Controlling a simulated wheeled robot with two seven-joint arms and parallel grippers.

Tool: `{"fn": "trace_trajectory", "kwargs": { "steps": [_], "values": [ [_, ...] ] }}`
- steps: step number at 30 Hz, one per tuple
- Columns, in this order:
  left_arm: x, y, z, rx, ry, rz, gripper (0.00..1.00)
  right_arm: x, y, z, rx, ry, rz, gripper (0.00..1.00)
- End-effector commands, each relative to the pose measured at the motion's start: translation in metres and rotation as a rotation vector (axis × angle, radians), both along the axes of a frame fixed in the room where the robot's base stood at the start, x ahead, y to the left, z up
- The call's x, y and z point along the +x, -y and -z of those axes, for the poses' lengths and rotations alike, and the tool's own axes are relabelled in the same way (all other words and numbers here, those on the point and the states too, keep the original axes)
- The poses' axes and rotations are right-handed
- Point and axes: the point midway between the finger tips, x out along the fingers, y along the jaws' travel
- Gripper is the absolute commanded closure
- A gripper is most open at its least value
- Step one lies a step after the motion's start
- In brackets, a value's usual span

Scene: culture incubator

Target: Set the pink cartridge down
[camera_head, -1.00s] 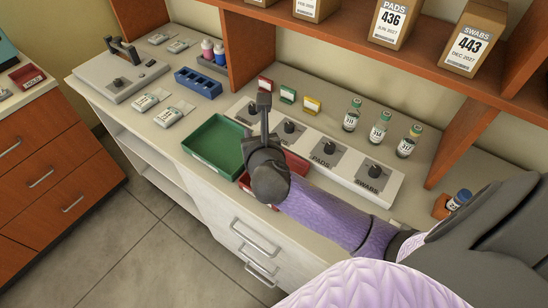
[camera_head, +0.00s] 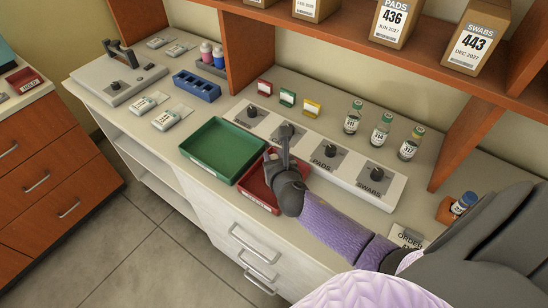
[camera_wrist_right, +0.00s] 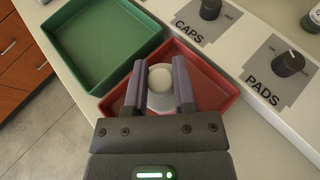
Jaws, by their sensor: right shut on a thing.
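My right gripper (camera_head: 279,155) is over the red tray (camera_head: 255,190) on the counter. In the right wrist view, its two fingers (camera_wrist_right: 158,88) close on the sides of a round-topped, pale thing (camera_wrist_right: 160,78). It looks whitish grey there; I cannot make out pink on it, and its lower part is hidden. The red tray (camera_wrist_right: 205,75) shows beneath and around it; I cannot tell whether the held thing touches the tray floor. The green tray (camera_head: 222,146) beside it looks empty. My left gripper is not in view.
A white panel with knobs (camera_head: 350,178) runs behind the red tray. Behind it stand small coloured holders (camera_head: 287,97) and several labelled vials (camera_head: 381,130). A blue rack (camera_head: 197,85) and pink and blue bottles (camera_head: 206,51) are farther left. An orange holder (camera_head: 446,210) stands at right.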

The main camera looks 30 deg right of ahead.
Motion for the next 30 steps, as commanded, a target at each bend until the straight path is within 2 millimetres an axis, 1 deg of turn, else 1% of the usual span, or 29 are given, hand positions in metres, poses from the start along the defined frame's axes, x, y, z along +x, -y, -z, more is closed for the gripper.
{"fn": "trace_trajectory", "kwargs": {
  "steps": [1,2,3,5,6,7,13,15,17,20,24,27,30],
  "values": [
    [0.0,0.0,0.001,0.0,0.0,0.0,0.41,0.0,0.0,0.002,0.0,0.0,0.0,1.0],
    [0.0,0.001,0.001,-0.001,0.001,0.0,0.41,0.0,0.0,0.002,0.0,0.0,0.0,0.65],
    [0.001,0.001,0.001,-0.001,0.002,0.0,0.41,0.0,0.0,0.001,0.0,0.0,0.0,0.57],
    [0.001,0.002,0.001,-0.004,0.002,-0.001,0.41,0.0,0.0,0.001,0.0,0.0,0.0,0.44],
    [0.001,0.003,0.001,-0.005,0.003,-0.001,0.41,0.0,0.0,0.001,0.0,0.0,0.0,0.36],
    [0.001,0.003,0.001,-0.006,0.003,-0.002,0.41,0.0,0.0,0.001,0.0,0.0,0.0,0.32],
    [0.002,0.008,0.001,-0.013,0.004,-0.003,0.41,0.0,0.0,0.001,0.0,0.0,0.0,0.32],
    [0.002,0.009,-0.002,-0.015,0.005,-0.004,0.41,0.0,0.0,-0.003,0.0,0.001,0.0,0.32],
    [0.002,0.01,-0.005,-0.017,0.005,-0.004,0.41,-0.007,-0.002,-0.005,0.0,-0.001,-0.001,0.32],
    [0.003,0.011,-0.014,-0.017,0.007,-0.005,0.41,-0.024,-0.008,-0.015,-0.002,-0.002,-0.002,0.32],
    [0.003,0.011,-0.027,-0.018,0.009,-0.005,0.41,-0.058,-0.019,-0.03,-0.001,-0.001,-0.003,0.32],
    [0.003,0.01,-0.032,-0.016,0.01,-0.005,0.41,-0.08,-0.027,-0.039,0.0,-0.002,-0.002,0.32],
    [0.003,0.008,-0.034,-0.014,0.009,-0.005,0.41,-0.095,-0.032,-0.045,0.001,-0.001,-0.001,0.32]
  ]
}}
